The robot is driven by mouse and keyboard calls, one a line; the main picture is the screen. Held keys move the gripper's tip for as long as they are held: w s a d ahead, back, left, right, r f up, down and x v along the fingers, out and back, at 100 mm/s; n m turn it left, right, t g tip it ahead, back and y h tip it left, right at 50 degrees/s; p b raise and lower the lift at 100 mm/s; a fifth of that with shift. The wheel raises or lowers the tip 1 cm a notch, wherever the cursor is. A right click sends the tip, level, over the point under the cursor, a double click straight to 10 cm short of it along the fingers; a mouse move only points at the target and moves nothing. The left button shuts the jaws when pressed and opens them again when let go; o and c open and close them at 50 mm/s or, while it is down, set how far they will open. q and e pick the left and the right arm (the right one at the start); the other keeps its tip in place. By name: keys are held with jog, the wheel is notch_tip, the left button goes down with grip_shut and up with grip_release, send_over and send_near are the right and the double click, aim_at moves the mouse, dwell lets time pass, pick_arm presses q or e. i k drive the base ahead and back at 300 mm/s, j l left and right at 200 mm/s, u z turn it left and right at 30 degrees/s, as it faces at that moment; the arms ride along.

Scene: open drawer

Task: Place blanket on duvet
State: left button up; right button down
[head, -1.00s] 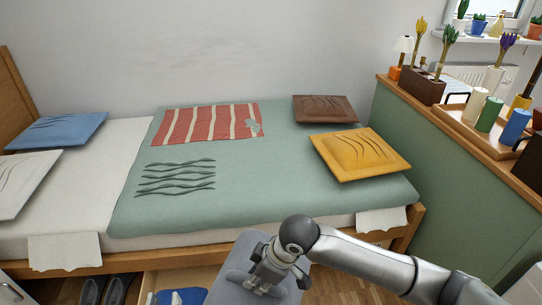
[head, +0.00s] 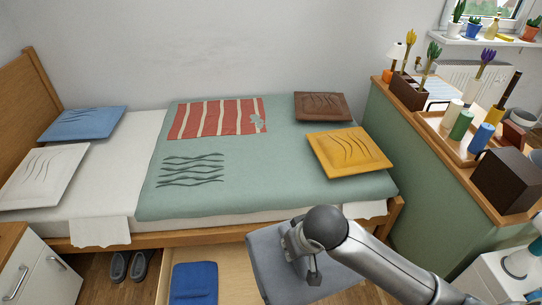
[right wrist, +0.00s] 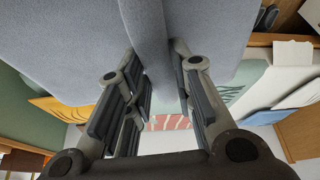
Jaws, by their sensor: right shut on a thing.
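My right gripper (head: 310,262) is shut on the grey blanket (head: 268,268), which hangs in front of the bed's near side, over the open drawer's right part. In the right wrist view the fingers (right wrist: 160,75) pinch a raised fold of the blanket (right wrist: 60,45), which fills much of the upper picture. The green duvet (head: 250,195) covers the middle and right of the bed, beyond the gripper. The blanket's lower part is cut off by the head view's bottom edge. My left gripper is not in view.
On the duvet lie a red striped cloth (head: 217,120), a brown pillow (head: 322,107) and a yellow pillow (head: 348,152). The open drawer (head: 222,262) holds a blue folded item (head: 194,284). A cabinet (head: 430,170) stands right of the bed. The duvet's front middle is bare.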

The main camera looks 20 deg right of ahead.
aim_at(282, 158)
jog(key=i+l+u, duration=0.1)
jog(key=l, duration=0.4)
jog(key=i+l+u, duration=0.1)
jog(key=l, duration=0.45)
jog(key=i+l+u, duration=0.1)
jog(key=l, duration=0.45)
jog(key=i+l+u, duration=0.2)
jog(key=i+l, duration=0.15)
jog(key=l, duration=0.3)
jog(key=i+l, duration=0.15)
jog(key=l, duration=0.2)
jog(key=i+l+u, duration=0.15)
jog(key=l, duration=0.2)
jog(key=i+l+u, duration=0.1)
jog(key=l, duration=0.25)
jog(key=i, duration=0.05)
